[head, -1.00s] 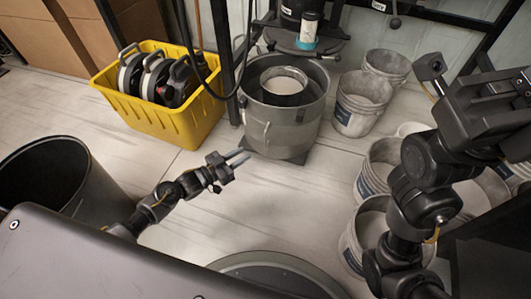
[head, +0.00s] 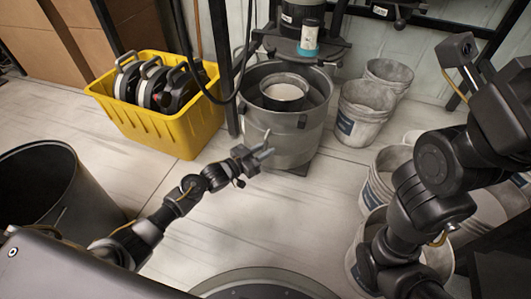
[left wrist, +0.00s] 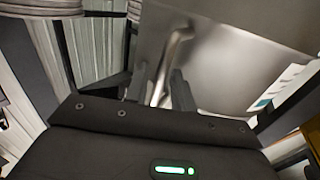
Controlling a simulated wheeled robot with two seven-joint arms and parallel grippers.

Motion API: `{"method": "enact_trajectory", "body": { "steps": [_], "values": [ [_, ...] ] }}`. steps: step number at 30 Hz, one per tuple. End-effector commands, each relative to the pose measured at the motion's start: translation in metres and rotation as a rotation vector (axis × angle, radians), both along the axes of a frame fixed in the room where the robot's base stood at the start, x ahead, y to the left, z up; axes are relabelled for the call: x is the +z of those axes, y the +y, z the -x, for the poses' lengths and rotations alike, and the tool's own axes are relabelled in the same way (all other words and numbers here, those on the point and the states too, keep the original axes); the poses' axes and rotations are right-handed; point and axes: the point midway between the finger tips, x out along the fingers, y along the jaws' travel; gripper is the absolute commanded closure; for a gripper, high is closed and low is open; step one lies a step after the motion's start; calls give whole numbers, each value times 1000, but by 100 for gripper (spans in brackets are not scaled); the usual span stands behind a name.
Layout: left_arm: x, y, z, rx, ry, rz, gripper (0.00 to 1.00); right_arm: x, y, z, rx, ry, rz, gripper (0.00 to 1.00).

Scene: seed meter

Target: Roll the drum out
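The drum (head: 290,148) is a grey metal tub standing upright on a dark base under a machine's outlet, with a smaller round vessel (head: 285,91) inside its mouth. A bent metal handle (head: 267,137) sticks out from its near side. My left gripper (head: 262,152) is at that handle, low in front of the drum. In the left wrist view the handle (left wrist: 172,62) runs down between the two spread fingers (left wrist: 150,92), with gaps on both sides. Whether a finger touches it, I cannot tell. My right arm shows at the right, but its fingers are not visible.
A yellow crate (head: 185,133) with round parts stands left of the drum, beside a dark post (head: 222,60). A black bin (head: 50,200) is at the lower left. Grey buckets (head: 362,112) stand to the right. Floor (head: 270,220) in front of the drum is clear.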

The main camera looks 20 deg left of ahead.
Motion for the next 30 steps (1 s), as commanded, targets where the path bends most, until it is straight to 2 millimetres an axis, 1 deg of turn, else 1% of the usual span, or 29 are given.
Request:
{"method": "enact_trajectory", "body": {
  "steps": [2, 10, 11, 16, 26, 30],
  "values": [
    [-1, -2, -3, 0, 1, 0, 75, -3, 0, 0, 0, 0, -1, 100],
    [0, -3, -3, 0, 1, 0, 75, -2, 0, 0, 0, 0, -1, 100],
    [0, -3, -3, 0, 1, 0, 78, -2, 0, 0, 0, 0, -1, 100],
    [0, -3, -3, 0, 1, -1, 100, -2, 0, 0, 0, 0, -1, 100],
    [0, -4, -3, -2, 1, 0, 100, -2, 0, 0, 0, 0, -1, 100],
    [2, -11, 3, -15, 1, 0, 100, 4, 0, 0, 0, 2, 0, 100]
  ]
}}
